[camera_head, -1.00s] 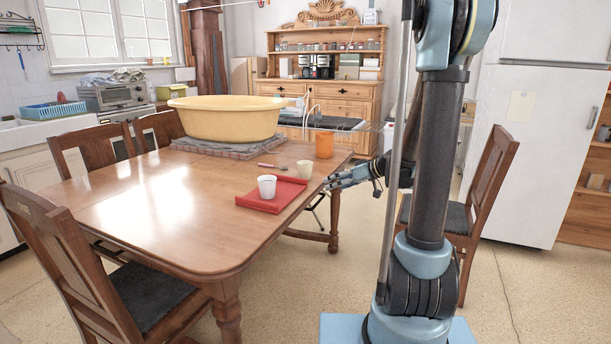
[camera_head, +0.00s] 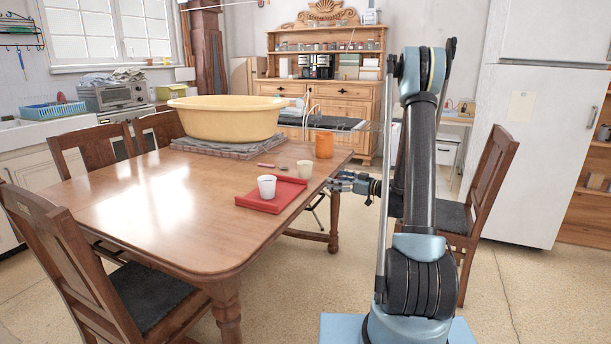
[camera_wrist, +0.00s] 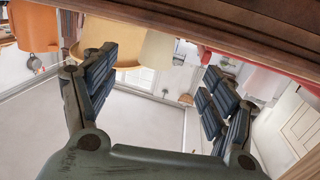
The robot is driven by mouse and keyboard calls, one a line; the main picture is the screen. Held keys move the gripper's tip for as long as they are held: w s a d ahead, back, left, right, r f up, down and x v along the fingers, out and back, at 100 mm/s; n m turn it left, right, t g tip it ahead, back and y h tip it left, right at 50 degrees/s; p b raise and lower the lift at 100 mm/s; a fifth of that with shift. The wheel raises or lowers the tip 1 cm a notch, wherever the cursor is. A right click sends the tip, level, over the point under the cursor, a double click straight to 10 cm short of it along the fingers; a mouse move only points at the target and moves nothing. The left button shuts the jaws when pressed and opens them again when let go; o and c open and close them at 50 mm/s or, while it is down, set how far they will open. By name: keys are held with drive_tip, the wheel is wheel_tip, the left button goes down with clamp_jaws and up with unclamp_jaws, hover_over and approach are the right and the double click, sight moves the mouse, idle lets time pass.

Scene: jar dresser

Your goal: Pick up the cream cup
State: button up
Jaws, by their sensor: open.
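The cream cup (camera_head: 304,169) stands upright on the table near its right edge, at the far right corner of the red tray (camera_head: 246,203). I cannot tell whether its base touches the tray. In the wrist view the cream cup (camera_wrist: 158,47) shows upside down, beyond and between the fingertips. My gripper (camera_head: 337,183) is just off the table's right edge, to the right of the cup and apart from it. In the wrist view my gripper (camera_wrist: 160,72) has its fingers spread wide with nothing between them.
A white cup (camera_head: 267,187) stands on the red tray. An orange cup (camera_head: 324,146) and a large yellow basin (camera_head: 225,120) stand farther back on the wooden table (camera_head: 130,215). A spoon-like item (camera_head: 270,166) lies nearby. A chair (camera_head: 488,185) stands right of my arm.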

sight(310, 173)
drive_tip(key=x, duration=1.1)
drive_tip(key=shift+w+a, duration=0.1)
drive_tip(key=shift+a, duration=0.1)
drive_tip(key=shift+x, duration=2.7)
drive_tip(key=shift+r, duration=0.15)
drive_tip(key=shift+c, duration=0.4)
drive_tip(key=c, duration=1.1)
